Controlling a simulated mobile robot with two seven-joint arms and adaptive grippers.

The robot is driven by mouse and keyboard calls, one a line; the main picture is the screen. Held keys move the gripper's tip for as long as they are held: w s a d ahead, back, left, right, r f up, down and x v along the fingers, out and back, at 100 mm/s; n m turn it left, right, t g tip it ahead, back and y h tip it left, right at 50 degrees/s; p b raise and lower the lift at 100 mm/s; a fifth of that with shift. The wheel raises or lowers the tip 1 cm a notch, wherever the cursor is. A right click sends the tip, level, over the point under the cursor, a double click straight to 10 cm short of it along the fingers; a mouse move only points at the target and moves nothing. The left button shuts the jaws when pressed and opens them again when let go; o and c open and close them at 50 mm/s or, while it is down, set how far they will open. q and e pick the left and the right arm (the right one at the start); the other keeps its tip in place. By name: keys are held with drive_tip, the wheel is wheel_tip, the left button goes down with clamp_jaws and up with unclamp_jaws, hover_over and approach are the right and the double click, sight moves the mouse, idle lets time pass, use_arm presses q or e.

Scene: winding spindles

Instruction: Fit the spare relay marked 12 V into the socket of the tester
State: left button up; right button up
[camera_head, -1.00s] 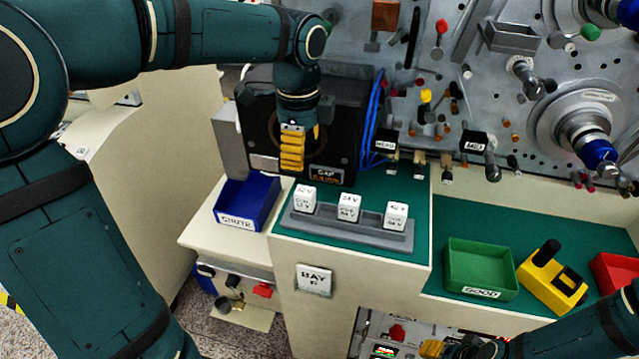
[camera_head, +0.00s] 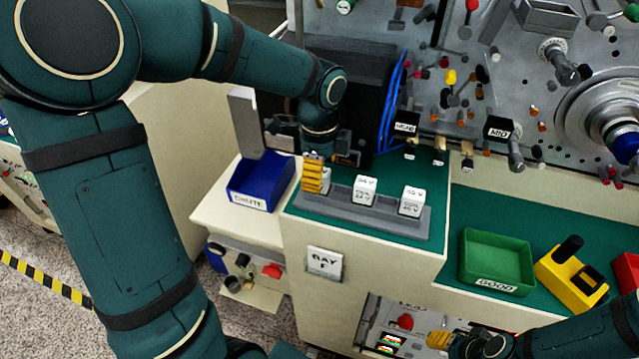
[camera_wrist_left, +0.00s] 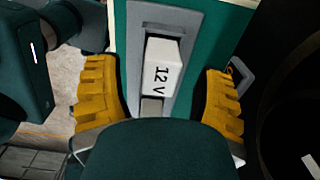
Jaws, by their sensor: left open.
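The white relay marked 12 V (camera_wrist_left: 162,65) sits in the left slot of a grey rack, between the spread yellow fingers of my left gripper (camera_wrist_left: 163,100), apart from both. In the head view this open gripper (camera_head: 314,178) is over the rack's left end and hides most of that relay (camera_head: 326,181). Two more white relays stand in the rack, one in the middle (camera_head: 364,190) and one at the right (camera_head: 411,201); their print is too small to read surely. My right gripper (camera_head: 440,339) is at the bottom edge, its fingers unclear. I cannot make out the tester's socket.
The grey rack (camera_head: 375,222) stands on a green-topped bench. A blue CHUTE bin (camera_head: 245,190) is left of it; a green GOOD tray (camera_head: 497,262) and a yellow device (camera_head: 567,277) are right. A dark box (camera_head: 355,85) with blue cables rises behind. A panel with a red button (camera_head: 405,321) is below.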

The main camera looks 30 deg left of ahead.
use_arm(q)
wheel_tip(320, 180, down, 2)
drive_tip(key=shift+f, duration=0.1)
clamp_jaws()
idle(0.4)
drive_tip(key=shift+r, duration=0.2)
